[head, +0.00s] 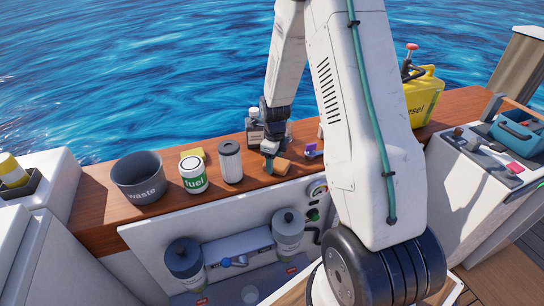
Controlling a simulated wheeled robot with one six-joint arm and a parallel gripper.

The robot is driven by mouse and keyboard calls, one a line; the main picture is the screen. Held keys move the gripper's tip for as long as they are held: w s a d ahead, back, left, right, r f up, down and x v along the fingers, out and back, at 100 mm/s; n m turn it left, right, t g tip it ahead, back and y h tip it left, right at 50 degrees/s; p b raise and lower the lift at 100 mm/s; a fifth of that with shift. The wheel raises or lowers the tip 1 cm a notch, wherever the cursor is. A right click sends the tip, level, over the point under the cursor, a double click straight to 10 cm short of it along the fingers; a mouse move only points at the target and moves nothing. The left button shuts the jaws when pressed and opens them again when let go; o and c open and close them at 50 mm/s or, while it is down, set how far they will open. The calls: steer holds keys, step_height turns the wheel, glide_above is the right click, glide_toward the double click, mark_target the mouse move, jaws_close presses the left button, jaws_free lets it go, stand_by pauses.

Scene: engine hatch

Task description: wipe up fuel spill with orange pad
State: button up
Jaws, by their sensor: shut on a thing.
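The orange pad (282,167) is at the wooden ledge, right of the filter cartridge. My gripper (269,160) reaches down from above and is shut on the pad's left end. The pad looks to be at or just above the wood; I cannot tell if it touches. I cannot make out a fuel spill; it may be hidden behind my arm or too faint to see.
An open hatch with two canisters lies below.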

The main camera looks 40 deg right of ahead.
steer(key=shift+s+a, duration=0.1)
steer(key=shift+s, duration=0.25)
steer(key=shift+w+r, duration=0.15)
steer(key=shift+r, duration=2.9)
steer(key=shift+r, duration=0.1)
steer(key=shift+r, duration=1.4)
